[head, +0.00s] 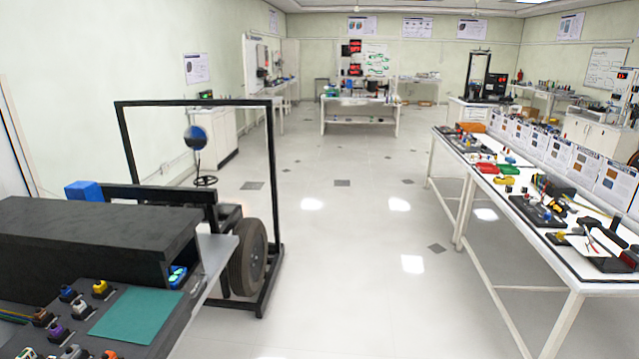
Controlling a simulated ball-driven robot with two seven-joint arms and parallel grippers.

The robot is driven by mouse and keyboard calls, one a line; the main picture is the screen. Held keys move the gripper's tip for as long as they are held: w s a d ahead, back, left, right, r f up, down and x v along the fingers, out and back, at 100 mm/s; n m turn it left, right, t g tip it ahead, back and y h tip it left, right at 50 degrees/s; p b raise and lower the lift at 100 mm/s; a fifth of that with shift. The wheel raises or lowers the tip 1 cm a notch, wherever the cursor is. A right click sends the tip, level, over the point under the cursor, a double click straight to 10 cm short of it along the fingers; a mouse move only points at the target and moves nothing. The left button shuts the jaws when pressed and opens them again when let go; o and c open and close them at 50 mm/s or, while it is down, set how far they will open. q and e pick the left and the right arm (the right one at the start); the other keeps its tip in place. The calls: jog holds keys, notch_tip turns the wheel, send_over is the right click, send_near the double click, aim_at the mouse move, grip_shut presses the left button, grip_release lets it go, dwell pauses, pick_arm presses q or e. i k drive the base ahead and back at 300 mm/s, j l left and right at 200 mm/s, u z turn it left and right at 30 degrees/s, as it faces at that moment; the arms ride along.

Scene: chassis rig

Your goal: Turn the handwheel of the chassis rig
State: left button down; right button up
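The chassis rig stands at the left in the head view, with a tall black frame (273,190) and a dark beam (140,197). A large dark tyre (248,258) is upright at its lower right. A small, dark, flat ring that looks like the handwheel (205,181) sits above the beam's right end, below a round blue and black disc or ball (196,138). The ring is small in the picture, and its spokes and turn angle are hard to make out. Neither of my grippers shows, and nothing is seen touching the ring.
A bench with a dark box (95,240), a green mat (137,315) and several coloured parts fills the lower left, in front of the rig. A long white table (560,277) with tools stands at the right. The floor (350,250) between them is clear.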

aim_at(205, 178)
jog(key=i, duration=5)
jog(key=i+l, duration=0.1)
jog(key=i, duration=0.45)
jog(key=i+l+u, duration=0.1)
jog(key=i, duration=0.4)
jog(key=i+l+u, duration=0.1)
jog(key=i, duration=0.45)
jog(key=i+l, duration=0.2)
jog(key=i, duration=0.3)
jog(key=i+j+u, duration=0.2)
jog(key=i+u, duration=0.25)
jog(key=i+j+u, duration=0.1)
jog(key=i+u, duration=0.15)
jog(key=u, duration=0.2)
jog(key=i+l+u, duration=0.1)
jog(key=i+u, duration=0.25)
jog(key=u, duration=0.15)
jog(key=i+l+u, duration=0.2)
jog(key=i+u, duration=0.25)
jog(key=k, duration=0.1)
